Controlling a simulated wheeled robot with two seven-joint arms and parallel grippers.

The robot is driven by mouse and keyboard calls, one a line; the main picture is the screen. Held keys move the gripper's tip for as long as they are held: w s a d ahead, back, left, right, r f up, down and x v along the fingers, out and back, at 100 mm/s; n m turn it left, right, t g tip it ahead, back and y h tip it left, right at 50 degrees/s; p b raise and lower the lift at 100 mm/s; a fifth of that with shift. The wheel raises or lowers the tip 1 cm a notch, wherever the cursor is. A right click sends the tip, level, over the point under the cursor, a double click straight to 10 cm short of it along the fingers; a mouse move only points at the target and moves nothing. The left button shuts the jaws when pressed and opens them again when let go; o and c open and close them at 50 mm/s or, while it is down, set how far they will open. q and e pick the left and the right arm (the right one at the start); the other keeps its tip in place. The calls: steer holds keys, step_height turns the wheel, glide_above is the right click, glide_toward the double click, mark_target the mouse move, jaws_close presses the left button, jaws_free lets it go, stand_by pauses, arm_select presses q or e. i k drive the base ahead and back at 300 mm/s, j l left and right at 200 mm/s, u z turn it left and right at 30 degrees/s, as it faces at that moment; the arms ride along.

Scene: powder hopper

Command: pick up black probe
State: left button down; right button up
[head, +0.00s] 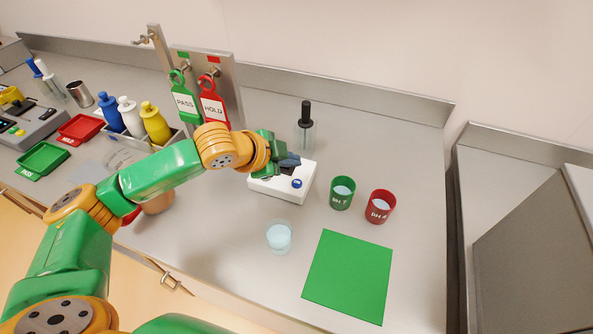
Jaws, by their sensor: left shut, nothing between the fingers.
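The black probe (306,112) stands upright behind the white device, its lower part in a clear container (304,138). The gripper hides part of the device. My right gripper is not in view.
A green cup (342,193) and a red cup (380,207) stand right of the device. A clear beaker (279,238) and a green mat (348,276) lie nearer. Green and red tags (213,106) hang on a stand. Squeeze bottles (154,124) stand at left.

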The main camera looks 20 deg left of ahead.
mark_target(305, 122)
steer(key=k+j, duration=0.5)
steer(key=k, duration=0.2)
steer(key=k+j, duration=0.5)
steer(key=k, duration=0.15)
